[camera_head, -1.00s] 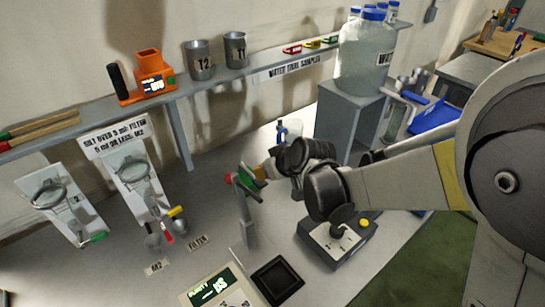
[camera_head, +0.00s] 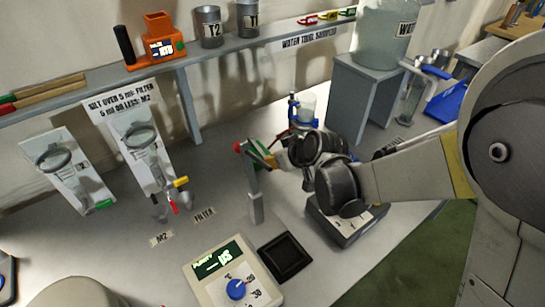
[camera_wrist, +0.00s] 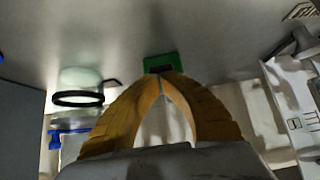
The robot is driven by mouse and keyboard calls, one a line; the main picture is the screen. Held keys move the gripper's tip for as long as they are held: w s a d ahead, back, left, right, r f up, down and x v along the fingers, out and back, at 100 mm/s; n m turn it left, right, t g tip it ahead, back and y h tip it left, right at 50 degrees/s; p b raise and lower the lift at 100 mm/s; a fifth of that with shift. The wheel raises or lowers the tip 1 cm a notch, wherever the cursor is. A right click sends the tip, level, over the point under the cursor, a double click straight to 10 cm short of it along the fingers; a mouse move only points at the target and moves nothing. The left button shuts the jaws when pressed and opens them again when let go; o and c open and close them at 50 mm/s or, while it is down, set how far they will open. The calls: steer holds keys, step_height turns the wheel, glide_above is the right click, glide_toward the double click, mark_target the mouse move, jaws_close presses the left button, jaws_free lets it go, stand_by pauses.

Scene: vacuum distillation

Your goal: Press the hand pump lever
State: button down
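A slim grey upright post (camera_head: 254,190) stands on the bench, with a red knob (camera_head: 238,147) and a green part (camera_head: 262,157) at its top. It looks like the hand pump with its lever, but I cannot be sure. My gripper (camera_head: 274,161) is at the right of the post's top, close to the green part. In the wrist view, my gripper's yellow fingers (camera_wrist: 162,80) meet at the tips. A green block (camera_wrist: 161,63) with a dark face shows just beyond them. I cannot tell if they touch it. Nothing is visible between the fingers.
A clear flask (camera_head: 303,108) with blue parts stands behind my gripper. A dark box (camera_head: 345,228) lies below my arm. A dial unit (camera_head: 232,280) and a black pad (camera_head: 284,256) are in front of the post. Filter stands (camera_head: 150,165) are at left.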

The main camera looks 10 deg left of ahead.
steer(key=shift+r, duration=0.2)
steer(key=shift+r+p, duration=0.65)
steer(key=shift+r, duration=0.1)
steer(key=shift+r, duration=0.15)
step_height(320, 180, up, 4)
steer(key=p, duration=0.3)
steer(key=shift+r+p, duration=0.25)
steer(key=shift+p, duration=0.05)
steer(key=f+p+v, duration=0.1)
steer(key=p+v, duration=0.1)
steer(key=v, duration=0.7)
steer(key=shift+s+d+r+p, duration=0.3)
steer(key=shift+s+d, duration=0.15)
steer(key=shift+d, duration=0.1)
stand_by(0.6)
